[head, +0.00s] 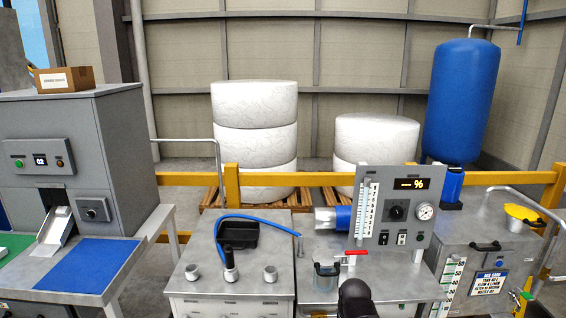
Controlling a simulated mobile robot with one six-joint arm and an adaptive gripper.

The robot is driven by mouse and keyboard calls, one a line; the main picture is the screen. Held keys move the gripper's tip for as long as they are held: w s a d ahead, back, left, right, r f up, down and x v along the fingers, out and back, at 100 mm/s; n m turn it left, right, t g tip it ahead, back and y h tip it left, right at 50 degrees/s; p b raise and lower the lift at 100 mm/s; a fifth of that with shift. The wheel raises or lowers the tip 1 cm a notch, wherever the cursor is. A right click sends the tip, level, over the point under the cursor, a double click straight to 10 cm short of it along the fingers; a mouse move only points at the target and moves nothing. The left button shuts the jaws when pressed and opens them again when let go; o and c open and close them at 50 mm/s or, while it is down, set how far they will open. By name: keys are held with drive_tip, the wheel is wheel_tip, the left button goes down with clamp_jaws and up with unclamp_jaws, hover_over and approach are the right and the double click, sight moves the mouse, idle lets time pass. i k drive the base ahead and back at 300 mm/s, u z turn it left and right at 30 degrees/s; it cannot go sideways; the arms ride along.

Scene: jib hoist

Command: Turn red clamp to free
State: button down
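The red clamp (350,252) shows as a small red lever lying roughly level on the steel bench, just below the gauge panel. A clear jar-like vessel with a dark rim (327,270) stands just to its front left. A dark rounded part, which looks like my gripper (355,298), is at the bottom edge, in front of and below the red clamp, apart from it in the picture. Its fingers are hidden, so I cannot see whether it is open or shut.
The gauge panel (391,211) with a dial, knob and switches stands close behind the clamp. A steel cabinet (235,270) with a black tray and blue hose is to the left. A steel tank (485,262) with a yellow funnel (522,214) is at the right.

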sight(356, 253)
drive_tip(key=u, duration=0.05)
drive_tip(key=k, duration=0.65)
drive_tip(key=z, duration=0.45)
drive_tip(key=i, duration=1.5)
drive_tip(key=u, duration=0.3)
drive_tip(key=k, duration=0.1)
drive_tip(key=u, duration=0.1)
